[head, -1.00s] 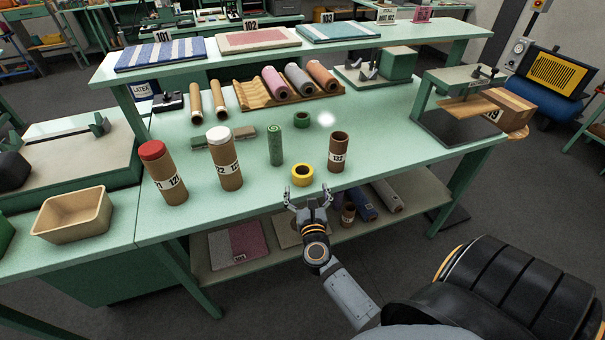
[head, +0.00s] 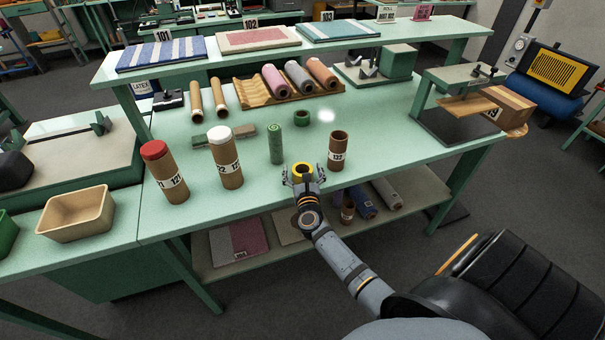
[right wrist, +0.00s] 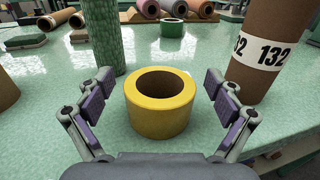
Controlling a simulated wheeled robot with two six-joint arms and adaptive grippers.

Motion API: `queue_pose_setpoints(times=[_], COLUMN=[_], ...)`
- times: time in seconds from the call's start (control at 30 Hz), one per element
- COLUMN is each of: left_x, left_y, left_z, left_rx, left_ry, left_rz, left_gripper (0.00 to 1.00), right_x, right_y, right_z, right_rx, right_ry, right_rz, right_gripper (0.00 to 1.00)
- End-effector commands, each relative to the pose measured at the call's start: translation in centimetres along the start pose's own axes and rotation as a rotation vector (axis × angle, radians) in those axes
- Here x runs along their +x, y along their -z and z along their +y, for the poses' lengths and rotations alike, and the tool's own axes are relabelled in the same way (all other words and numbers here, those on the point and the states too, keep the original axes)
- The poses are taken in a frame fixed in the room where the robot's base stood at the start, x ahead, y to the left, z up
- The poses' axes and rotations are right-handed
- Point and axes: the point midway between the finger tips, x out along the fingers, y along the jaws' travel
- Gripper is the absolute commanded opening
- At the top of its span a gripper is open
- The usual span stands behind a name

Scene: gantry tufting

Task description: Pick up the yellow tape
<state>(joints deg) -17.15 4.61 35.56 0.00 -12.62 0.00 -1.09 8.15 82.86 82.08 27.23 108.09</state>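The yellow tape (right wrist: 160,117) is a short roll with a brown core, lying flat on the green table near its front edge. It also shows in the head view (head: 302,168), partly hidden by the gripper. My right gripper (right wrist: 160,95) is open, with one finger on each side of the tape and a gap visible at both sides. In the head view my right gripper (head: 304,177) reaches over the table's front edge to the tape. My left gripper is not in view.
A green roll (head: 275,143) stands left of the tape and a brown tube marked 132 (right wrist: 262,45) stands right of it. A green tape ring (head: 302,117) lies behind. Brown tubes with red (head: 165,170) and white caps (head: 225,157) stand further left. The table (head: 355,120) is clear just behind.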

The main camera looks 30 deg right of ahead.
Motion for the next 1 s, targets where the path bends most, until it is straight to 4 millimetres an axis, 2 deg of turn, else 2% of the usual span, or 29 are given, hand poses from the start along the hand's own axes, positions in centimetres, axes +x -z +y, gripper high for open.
queue_pose_setpoints(times=[0.03,0.07,0.43,0.63,0.7,0.77,1.0], left_x=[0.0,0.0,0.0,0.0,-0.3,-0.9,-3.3], left_y=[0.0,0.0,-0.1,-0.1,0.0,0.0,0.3], left_z=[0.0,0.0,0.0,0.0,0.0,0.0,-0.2], left_rx=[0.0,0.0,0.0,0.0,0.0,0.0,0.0], left_ry=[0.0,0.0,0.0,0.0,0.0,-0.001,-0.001], left_rz=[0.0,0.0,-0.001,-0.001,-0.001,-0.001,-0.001], left_gripper=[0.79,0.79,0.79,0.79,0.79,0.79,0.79], right_x=[0.0,0.0,0.0,0.0,0.0,0.0,0.0], right_y=[0.0,0.0,0.0,-0.1,-0.7,-1.7,-7.4], right_z=[0.0,0.0,0.0,0.0,0.0,0.0,0.0], right_rx=[0.0,0.0,0.0,0.0,-0.001,0.001,0.001], right_ry=[0.0,0.0,0.0,0.0,0.0,0.0,0.0], right_rz=[0.0,0.0,0.0,-0.001,-0.002,-0.004,-0.003], right_gripper=[0.87,0.83,0.33,0.32,0.32,0.32,0.32])
